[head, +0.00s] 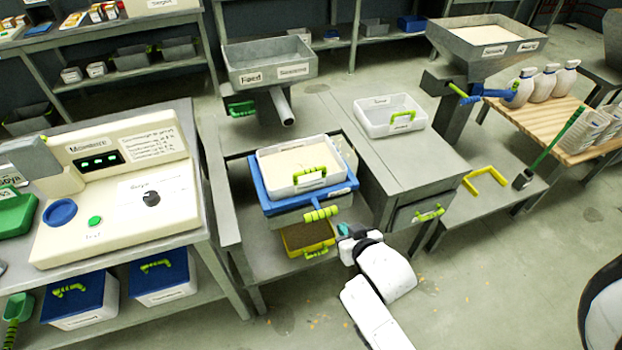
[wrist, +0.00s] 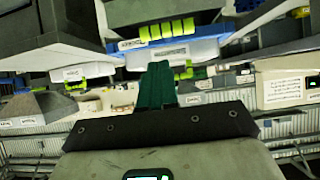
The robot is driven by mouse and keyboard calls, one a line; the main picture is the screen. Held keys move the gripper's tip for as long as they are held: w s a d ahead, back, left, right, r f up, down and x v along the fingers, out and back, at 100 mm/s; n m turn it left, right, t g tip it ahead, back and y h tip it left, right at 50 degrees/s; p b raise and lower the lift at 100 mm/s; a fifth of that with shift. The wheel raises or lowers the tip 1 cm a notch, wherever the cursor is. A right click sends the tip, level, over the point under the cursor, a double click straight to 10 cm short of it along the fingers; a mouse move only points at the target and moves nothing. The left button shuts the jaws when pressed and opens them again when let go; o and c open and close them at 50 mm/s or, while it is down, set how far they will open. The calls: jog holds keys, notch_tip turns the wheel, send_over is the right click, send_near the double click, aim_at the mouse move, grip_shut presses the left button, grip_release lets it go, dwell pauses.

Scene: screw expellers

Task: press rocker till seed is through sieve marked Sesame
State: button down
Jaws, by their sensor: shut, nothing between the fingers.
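A clear tray of pale seed (head: 296,158) with a yellow-green handle sits in a blue frame (head: 268,198) on the middle stand. A ribbed yellow-green grip (head: 321,214) sticks out from the front below it. A yellow bin (head: 308,237) with brown contents stands underneath. I cannot tell which part is the rocker, and no label reading Sesame is clear on the sieve. My gripper (head: 345,230) is shut and empty, just right of and below the grip. In the wrist view my dark green fingers (wrist: 157,84) are together, with a yellow-green grip (wrist: 167,30) above them, apart.
A grey feed hopper (head: 268,75) with a spout stands behind the tray. A white bin (head: 388,115) rests on the bench to the right. The moisture meter (head: 115,180) is at left. A second hopper (head: 487,48) stands at back right. The floor at front right is open.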

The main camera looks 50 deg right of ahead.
jog(key=r, duration=0.2)
jog(key=w+r, duration=0.1)
jog(key=r, duration=0.1)
jog(key=shift+a+r, duration=0.1)
send_over(327, 214)
jog(key=s+a, duration=0.1)
jog(key=a, duration=0.1)
notch_tip(327, 214, down, 6)
notch_tip(327, 214, down, 2)
jog(key=shift+s+f, duration=0.1)
jog(key=shift+d+f, duration=0.1)
jog(key=shift+f, duration=0.6)
